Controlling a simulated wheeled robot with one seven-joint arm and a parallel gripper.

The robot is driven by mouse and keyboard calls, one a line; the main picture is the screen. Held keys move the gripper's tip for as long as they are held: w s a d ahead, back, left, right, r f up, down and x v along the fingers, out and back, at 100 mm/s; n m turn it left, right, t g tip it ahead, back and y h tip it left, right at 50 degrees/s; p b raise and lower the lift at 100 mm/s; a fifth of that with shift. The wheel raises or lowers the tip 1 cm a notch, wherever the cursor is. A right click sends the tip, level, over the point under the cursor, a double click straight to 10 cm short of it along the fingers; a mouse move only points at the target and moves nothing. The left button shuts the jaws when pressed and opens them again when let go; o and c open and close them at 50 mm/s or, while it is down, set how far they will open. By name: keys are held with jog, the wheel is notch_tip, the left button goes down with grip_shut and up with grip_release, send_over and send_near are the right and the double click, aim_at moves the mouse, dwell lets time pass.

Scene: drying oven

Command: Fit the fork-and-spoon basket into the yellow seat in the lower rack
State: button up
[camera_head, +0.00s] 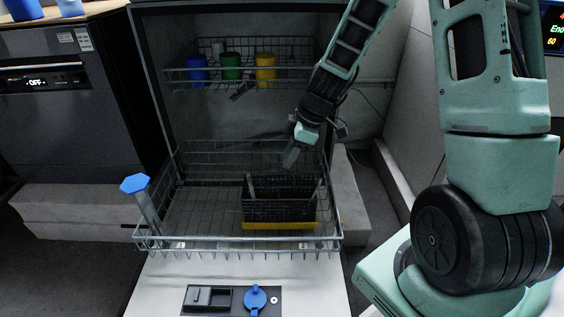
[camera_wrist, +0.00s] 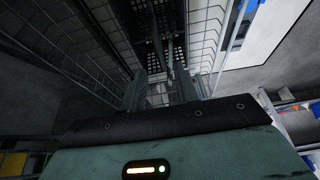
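The black mesh basket (camera_head: 280,207) stands in the right part of the lower rack (camera_head: 200,241), with upright ends rising above its rim. The yellow seat (camera_head: 280,225) shows as a strip along its front bottom edge; the rest is hidden. The basket appears upright over the seat, but I cannot tell how deep it sits. My gripper (camera_head: 291,157) is above and behind the basket, apart from it. In the wrist view, the fingers of my gripper (camera_wrist: 164,92) stand apart with nothing clearly between them, and the basket (camera_wrist: 160,25) lies beyond them.
The upper rack (camera_head: 225,85) holds blue, green and yellow cups (camera_head: 265,66). A blue-capped column (camera_head: 134,184) stands at the lower rack's left front corner. The open door (camera_head: 160,285) lies below, with a blue knob (camera_head: 255,297). The rack's left and middle are empty.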

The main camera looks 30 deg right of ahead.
jog(key=p+v, duration=0.1)
jog(key=v, duration=0.4)
jog(key=s+a+r+m+g, duration=0.15)
jog(key=s+a, duration=0.25)
jog(key=a, duration=0.4)
jog(key=s+a+r+n+g, duration=0.1)
jog(key=s+a+r, duration=0.3)
jog(key=a, duration=0.5)
jog(key=s+a+r+m+h, duration=0.1)
jog(key=s+a+m+h, duration=0.2)
jog(key=s, duration=1.2)
jog(key=a, duration=0.3)
jog(key=shift+s+r, duration=0.1)
jog(key=shift+r, duration=0.05)
